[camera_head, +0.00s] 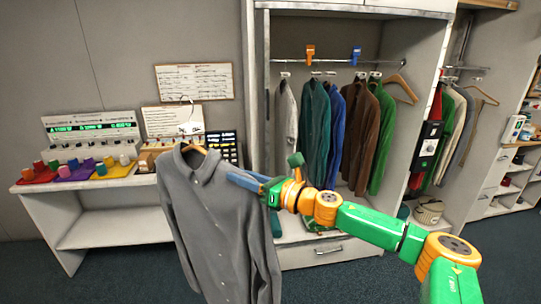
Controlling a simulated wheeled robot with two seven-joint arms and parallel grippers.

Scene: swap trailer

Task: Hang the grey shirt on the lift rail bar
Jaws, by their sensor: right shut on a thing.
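A grey shirt (205,215) hangs on a wooden hanger (195,148) in front of the white desk, left of the open wardrobe. My right gripper (248,182) is shut on the grey shirt at its shoulder on the right side; the fingertips are partly hidden against the cloth. The lift rail bar (340,62) appears to be the metal rail across the upper wardrobe, above and right of the shirt. An orange clip (310,54) and a blue clip (356,56) sit on it. My left gripper is not in view.
Several garments, including a teal shirt (314,130) and a brown one (358,140), hang in the wardrobe. An empty wooden hanger (402,86) hangs at the rail's right end. The white desk (110,190) holds coloured pegs and display panels. A basket (429,212) stands low at right.

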